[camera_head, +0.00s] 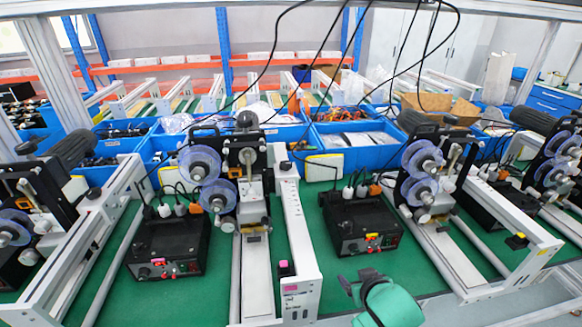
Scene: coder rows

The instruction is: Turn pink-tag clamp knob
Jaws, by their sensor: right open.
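The pink tag (283,267) sits on top of a small dark knob-like part at the front end of a white side rail, on the middle machine. I take this part for the clamp knob; its shape is too small to make out. My right gripper (352,286), teal and dark, is at the bottom of the view, to the right of the pink tag and apart from it. It is open, and I see nothing between its fingers. My left gripper is not in view.
A black control box (167,247) stands left of the middle machine, and another (361,229) stands right of it. A similar dark part with a yellow tag (518,237) is on the right machine's rail. Blue bins (353,155) line the back. Green mat (335,262) lies bare near my right gripper.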

